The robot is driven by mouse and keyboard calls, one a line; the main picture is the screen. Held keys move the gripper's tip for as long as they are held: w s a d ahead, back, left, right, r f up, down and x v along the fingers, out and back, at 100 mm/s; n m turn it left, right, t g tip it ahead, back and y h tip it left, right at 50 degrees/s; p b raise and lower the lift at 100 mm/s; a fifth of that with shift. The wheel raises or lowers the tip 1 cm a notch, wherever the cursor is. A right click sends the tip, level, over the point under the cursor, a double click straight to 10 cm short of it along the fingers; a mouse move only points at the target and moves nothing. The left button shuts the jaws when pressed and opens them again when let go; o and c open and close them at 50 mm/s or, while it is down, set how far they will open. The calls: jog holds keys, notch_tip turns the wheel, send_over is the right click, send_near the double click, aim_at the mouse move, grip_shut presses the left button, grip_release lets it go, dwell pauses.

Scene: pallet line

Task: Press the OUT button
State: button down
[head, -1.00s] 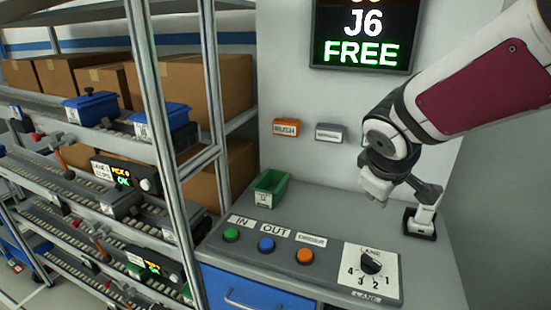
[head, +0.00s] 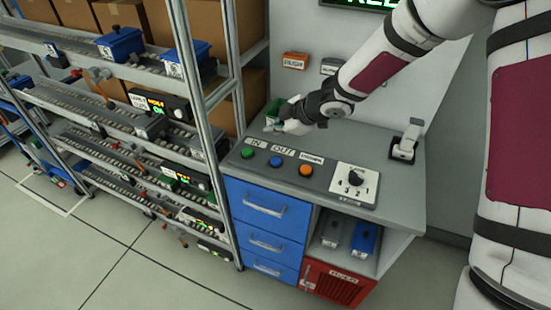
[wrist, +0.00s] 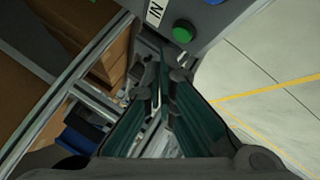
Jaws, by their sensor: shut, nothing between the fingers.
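The OUT button is the blue button (head: 276,162) under the OUT label (head: 284,151) on the grey control panel (head: 325,188). The green IN button (head: 247,153) is left of it and the orange button (head: 306,170) is right of it. In the wrist view, the shut fingers (wrist: 158,78) appear below the green button (wrist: 183,31); only a sliver of the blue button (wrist: 214,2) shows at the top edge.
A lane selector knob (head: 355,177) is at the panel's right end. A small stand (head: 405,146) is on the counter at the right. A metal flow rack (head: 195,90) with boxes and blue bins stands close on the left. Drawers (head: 262,205) are under the panel.

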jog(key=shift+a+f, duration=0.15)
jog(key=b, duration=0.5)
send_over(275, 161)
notch_tip(275, 161, down, 7)
jog(key=shift+a+r, duration=0.1)
jog(key=shift+r, duration=0.05)
jog(key=shift+s+f+b, duration=0.1)
jog(key=shift+f+b, duration=0.3)
jog(key=shift+f, duration=0.55)
jog(key=shift+f, duration=0.15)
dwell(0.5)
jog(key=shift+f, duration=0.25)
jog(key=shift+f+b, duration=0.5)
jog(key=shift+b, duration=0.1)
dwell(0.6)
jog(key=shift+r, duration=0.1)
jog(key=shift+r+p, duration=0.7)
jog(key=shift+r, duration=0.1)
